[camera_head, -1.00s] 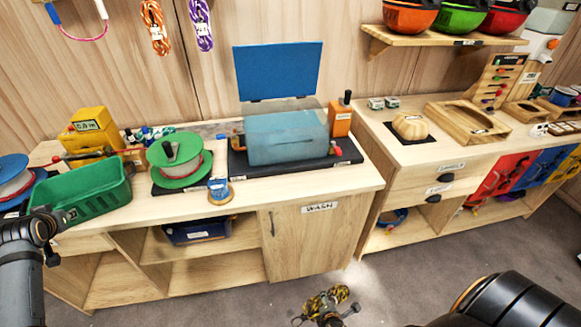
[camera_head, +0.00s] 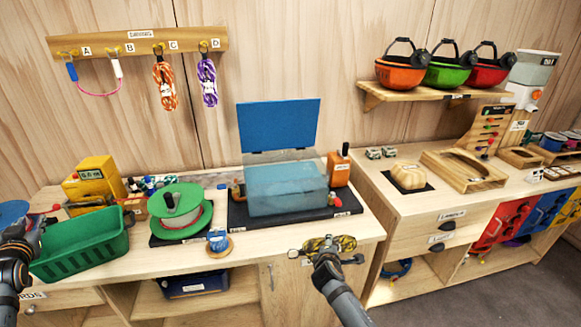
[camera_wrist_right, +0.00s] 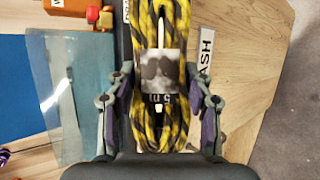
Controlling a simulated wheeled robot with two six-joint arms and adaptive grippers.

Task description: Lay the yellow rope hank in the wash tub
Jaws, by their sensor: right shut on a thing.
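The yellow and black rope hank (camera_head: 343,242) is held in my right gripper (camera_head: 325,252), in front of the bench edge. In the right wrist view the hank (camera_wrist_right: 160,125) lies between the two fingers, with a pale band around it. The wash tub (camera_head: 285,192) is a translucent blue box on a black base, behind and left of the hank. A blue panel (camera_head: 279,125) stands upright behind it. The tub also shows at the left of the right wrist view (camera_wrist_right: 88,90). My left gripper (camera_head: 38,228) is at the left edge by the green basket; its fingers are unclear.
Helmets (camera_head: 455,68) sit on a shelf at upper right.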

